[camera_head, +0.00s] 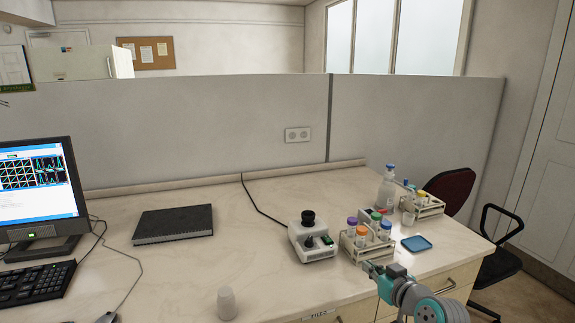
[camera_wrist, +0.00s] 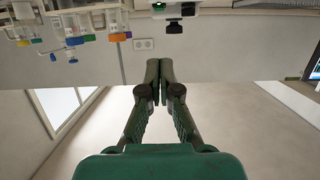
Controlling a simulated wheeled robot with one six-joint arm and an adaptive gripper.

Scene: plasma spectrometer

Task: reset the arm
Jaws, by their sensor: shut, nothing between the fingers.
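My gripper (camera_head: 372,268) is at the lower right of the head view, in front of the near tube rack (camera_head: 352,251). In the wrist view my gripper (camera_wrist: 160,68) points away from the camera, its two fingers together and empty. My teal arm comes in from the bottom right edge of the head view. The wrist picture is upside down, with the bench along its top. I cannot tell the exact gap between the fingertips and the rack.
A vortex mixer (camera_head: 316,250) stands left of the near rack. A blue tray (camera_head: 416,243), a bottle (camera_head: 386,192) and a second rack (camera_head: 424,211) are to the right and behind. A white jar (camera_head: 227,303) stands near the front.

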